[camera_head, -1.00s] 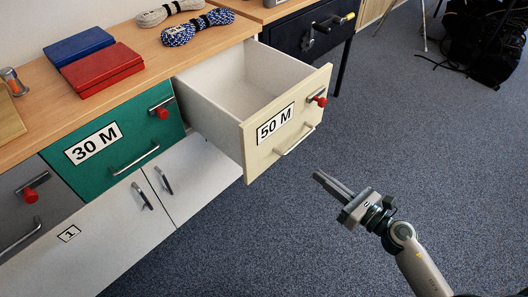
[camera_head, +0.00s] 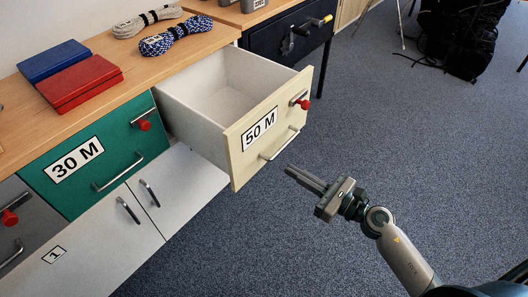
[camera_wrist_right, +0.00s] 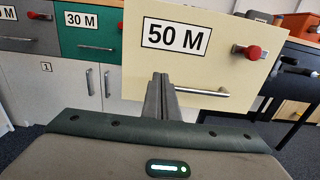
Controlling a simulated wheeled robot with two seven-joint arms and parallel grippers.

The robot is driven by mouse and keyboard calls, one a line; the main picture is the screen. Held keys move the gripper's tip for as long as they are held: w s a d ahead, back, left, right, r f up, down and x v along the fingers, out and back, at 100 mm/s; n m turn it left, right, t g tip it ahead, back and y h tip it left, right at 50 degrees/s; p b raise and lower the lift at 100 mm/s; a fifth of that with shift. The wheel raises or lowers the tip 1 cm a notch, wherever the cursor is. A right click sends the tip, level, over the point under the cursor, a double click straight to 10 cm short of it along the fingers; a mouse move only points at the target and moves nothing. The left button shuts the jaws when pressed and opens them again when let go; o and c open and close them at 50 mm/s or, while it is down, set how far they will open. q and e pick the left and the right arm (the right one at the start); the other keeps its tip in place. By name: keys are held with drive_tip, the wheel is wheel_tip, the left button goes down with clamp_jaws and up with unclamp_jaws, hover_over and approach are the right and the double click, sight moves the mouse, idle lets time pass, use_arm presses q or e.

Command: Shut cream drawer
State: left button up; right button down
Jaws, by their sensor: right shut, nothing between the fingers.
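The cream drawer (camera_head: 238,147), labelled 50 M, stands pulled far out of the wooden-topped cabinet, and its inside looks empty. Its front carries a silver bar handle (camera_head: 280,143) and a red knob (camera_head: 304,103). My right gripper (camera_head: 289,170) is shut and empty, just in front of the drawer front, below the handle in the head view. In the right wrist view the fingers (camera_wrist_right: 160,80) point at the cream front (camera_wrist_right: 217,75), left of the handle (camera_wrist_right: 202,91). I cannot tell whether they touch it. My left gripper is not in view.
A shut green drawer (camera_head: 118,142) labelled 30 M is left of the cream one, with white cupboard doors (camera_head: 178,187) below. Rope coils (camera_head: 171,38) and red and blue boxes (camera_head: 79,83) lie on the worktop. Open carpet (camera_head: 420,150) lies to the right.

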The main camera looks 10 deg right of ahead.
sight(254, 148)
use_arm(q)
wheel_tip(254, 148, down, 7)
drive_tip(key=p, duration=0.2)
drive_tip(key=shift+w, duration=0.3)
use_arm(e)
drive_tip(key=x, duration=1.1)
drive_tip(key=shift+a, duration=0.1)
drive_tip(key=shift+w, duration=0.1)
